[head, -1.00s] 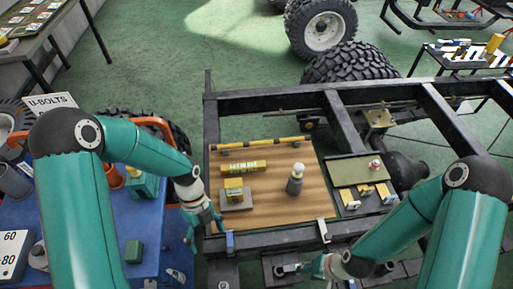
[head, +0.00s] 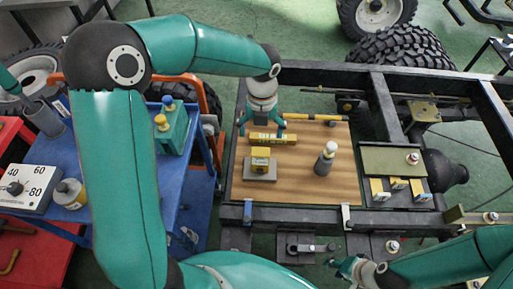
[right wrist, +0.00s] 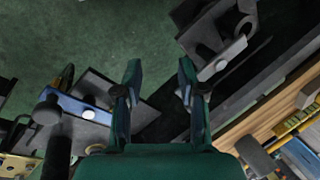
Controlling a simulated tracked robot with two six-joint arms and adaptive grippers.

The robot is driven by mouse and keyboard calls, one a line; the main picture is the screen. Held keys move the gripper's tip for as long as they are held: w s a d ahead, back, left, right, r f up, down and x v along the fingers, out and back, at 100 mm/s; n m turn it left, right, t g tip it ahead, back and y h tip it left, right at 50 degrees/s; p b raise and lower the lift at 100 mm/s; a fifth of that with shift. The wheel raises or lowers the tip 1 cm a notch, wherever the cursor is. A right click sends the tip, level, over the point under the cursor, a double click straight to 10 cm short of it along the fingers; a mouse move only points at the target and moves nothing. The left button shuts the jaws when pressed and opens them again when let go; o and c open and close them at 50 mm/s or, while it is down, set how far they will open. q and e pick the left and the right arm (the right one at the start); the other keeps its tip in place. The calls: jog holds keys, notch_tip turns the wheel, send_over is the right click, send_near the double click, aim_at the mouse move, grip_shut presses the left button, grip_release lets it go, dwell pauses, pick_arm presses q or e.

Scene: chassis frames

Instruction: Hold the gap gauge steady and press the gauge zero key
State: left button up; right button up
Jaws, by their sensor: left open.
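A yellow block with dark lettering (head: 285,140) lies on the wooden board, near its back edge. In front of it a small yellow device (head: 261,153) stands on a grey plate (head: 260,174). I cannot tell for sure which is the gap gauge, and no zero key can be made out. My left gripper (head: 261,131) is open above the lettered block, with one finger towards each end; contact is unclear. My right gripper (head: 338,264) is low, in front of the frame rail. Its fingers stand apart and empty in the right wrist view (right wrist: 160,70).
A grey bottle (head: 325,161) stands on the wooden board (head: 300,188), right of the device. Black chassis rails (head: 290,212) surround the board. A blue cart (head: 130,195) stands left.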

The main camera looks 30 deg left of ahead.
aim_at(260, 152)
pick_arm(q)
notch_tip(260, 152, down, 11)
jog(key=shift+f, duration=0.1)
pick_arm(e)
jog(key=shift+r, duration=0.35)
pick_arm(q)
jog(key=shift+a, duration=0.1)
jog(key=c, duration=1.4)
jog(key=shift+o, duration=0.2)
pick_arm(e)
grip_shut()
dwell(0.9)
